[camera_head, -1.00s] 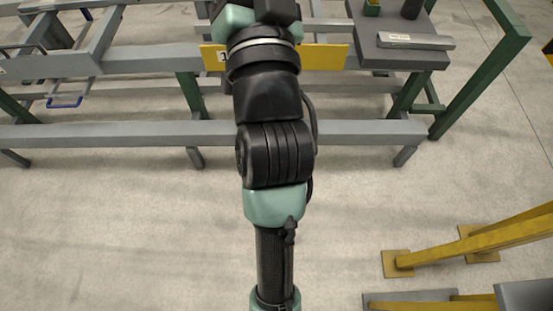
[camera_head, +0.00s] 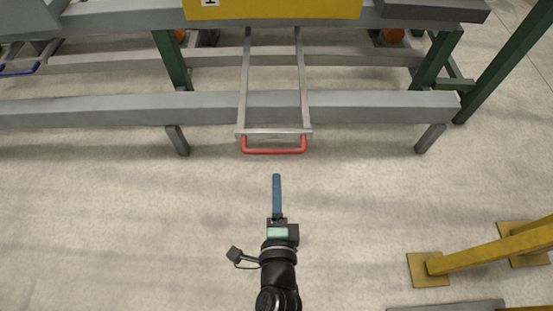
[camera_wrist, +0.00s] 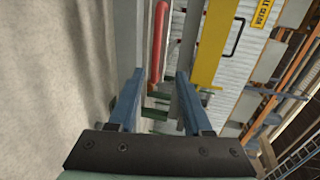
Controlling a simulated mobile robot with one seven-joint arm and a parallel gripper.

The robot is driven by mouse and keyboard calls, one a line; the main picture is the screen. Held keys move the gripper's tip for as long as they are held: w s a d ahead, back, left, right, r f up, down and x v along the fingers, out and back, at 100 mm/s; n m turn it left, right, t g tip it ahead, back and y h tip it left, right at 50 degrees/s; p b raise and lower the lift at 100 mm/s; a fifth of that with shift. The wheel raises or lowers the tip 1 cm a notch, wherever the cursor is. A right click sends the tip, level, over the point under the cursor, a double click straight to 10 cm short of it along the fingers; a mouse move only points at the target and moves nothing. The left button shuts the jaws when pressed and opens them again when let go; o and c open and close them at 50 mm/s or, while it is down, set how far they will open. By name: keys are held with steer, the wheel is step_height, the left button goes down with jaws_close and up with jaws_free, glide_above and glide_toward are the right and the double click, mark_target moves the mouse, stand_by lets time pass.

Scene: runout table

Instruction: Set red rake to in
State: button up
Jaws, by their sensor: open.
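The red rake (camera_head: 274,150) has a red U-shaped handle on the end of two grey rails. The rails stick out from under the table, past its lower front beam. My gripper (camera_head: 276,178) is in front of the handle, apart from it in the picture, with its blue fingers pointing at it. In the wrist view my gripper (camera_wrist: 160,76) is open and empty. The red handle (camera_wrist: 158,45) shows there beyond the gap between the fingertips. The far ends of the rake's rails are hidden under the table.
The grey lower beam (camera_head: 350,105) of the runout table crosses behind the handle. A blue handle (camera_head: 20,70) shows at the far left. A yellow frame (camera_head: 470,260) stands at the lower right. The floor around my gripper is clear.

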mark_target(277, 150)
steer(key=w+f, duration=0.1)
steer(key=w, duration=0.3)
steer(key=w+f+b, duration=0.1)
steer(key=w, duration=0.3)
steer(key=w+f, duration=0.1)
steer(key=w, duration=0.3)
steer(key=shift+w+f, duration=0.15)
steer(key=shift+w, duration=0.05)
jaws_close()
stand_by(1.2)
